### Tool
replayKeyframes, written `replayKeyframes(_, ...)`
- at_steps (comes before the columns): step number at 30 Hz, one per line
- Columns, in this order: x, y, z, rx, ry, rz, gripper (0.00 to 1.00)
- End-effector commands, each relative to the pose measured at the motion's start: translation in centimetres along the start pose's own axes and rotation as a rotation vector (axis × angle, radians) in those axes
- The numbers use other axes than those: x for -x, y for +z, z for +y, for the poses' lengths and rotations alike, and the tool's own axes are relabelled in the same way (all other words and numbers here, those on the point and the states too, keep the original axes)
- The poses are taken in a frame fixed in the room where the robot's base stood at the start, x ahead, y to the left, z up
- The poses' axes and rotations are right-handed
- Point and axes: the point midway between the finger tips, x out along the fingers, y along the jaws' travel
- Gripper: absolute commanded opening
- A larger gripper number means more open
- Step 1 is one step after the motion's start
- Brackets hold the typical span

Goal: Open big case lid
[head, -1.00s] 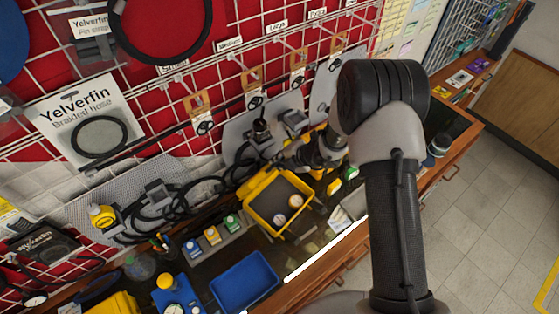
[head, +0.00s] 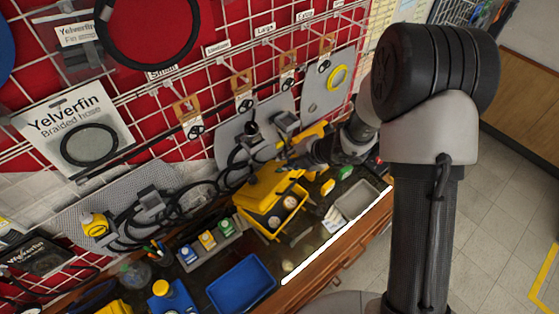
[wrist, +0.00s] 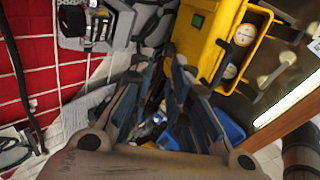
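The yellow case (head: 290,222) stands on the bench in the head view. Its yellow lid (head: 266,183) is raised at a slant over the back part, leaving the front open with pale round discs (head: 274,222) inside. In the wrist view the case (wrist: 258,22) shows at upper right, with a yellow panel bearing a green square beside the discs. My gripper (head: 285,163) is just behind and above the lid. In the wrist view my gripper's fingers (wrist: 172,75) are apart with nothing seen between them. Whether a finger touches the lid cannot be told.
A blue tray (head: 242,283) lies at the front left of the case, and a grey tray (head: 357,199) to its right. Cables (head: 180,210) and grey panels crowd the back. A red wall grid (head: 215,75) with hanging parts rises behind.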

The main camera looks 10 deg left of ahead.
Motion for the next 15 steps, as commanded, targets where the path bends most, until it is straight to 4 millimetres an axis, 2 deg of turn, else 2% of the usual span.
replayKeyframes(3,1.4,0.0,0.0,0.000,0.001,-0.001,0.17)
replayKeyframes(6,2.0,0.0,0.0,-0.001,0.001,0.000,0.17)
replayKeyframes(15,2.1,0.0,0.0,0.000,0.000,0.001,0.17)
